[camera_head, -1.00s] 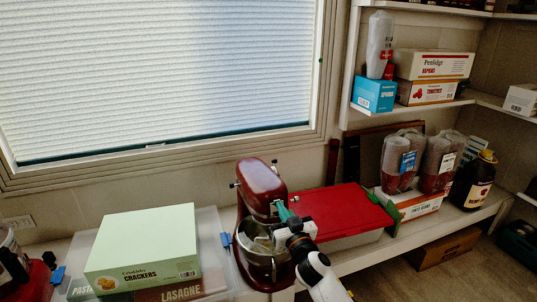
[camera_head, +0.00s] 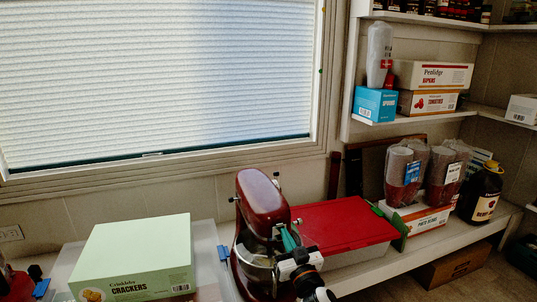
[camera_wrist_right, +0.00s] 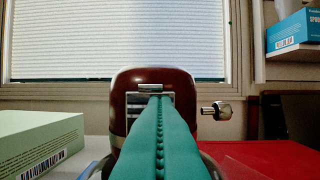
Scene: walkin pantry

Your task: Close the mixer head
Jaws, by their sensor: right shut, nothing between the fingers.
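The red stand mixer stands on the counter in the head view. Its glossy dark red head (camera_head: 262,203) looks tilted up above the metal bowl (camera_head: 256,272). In the right wrist view the rounded end of the head (camera_wrist_right: 130,88), with a chrome plate, is straight ahead. My right gripper (camera_head: 289,238) is at the right side of the mixer, close to the head's lower end. Its teal fingers (camera_wrist_right: 158,110) are shut together with nothing between them and hide part of the head. I cannot tell whether they touch it. My left gripper is not in view.
A green crackers box (camera_head: 135,255) stands left of the mixer. A red-lidded container (camera_head: 335,222) lies close on the right, with bagged cups (camera_head: 405,172) and a dark bottle (camera_head: 481,193) beyond. A windowed wall is behind. A silver knob (camera_wrist_right: 216,110) sticks out beside the head.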

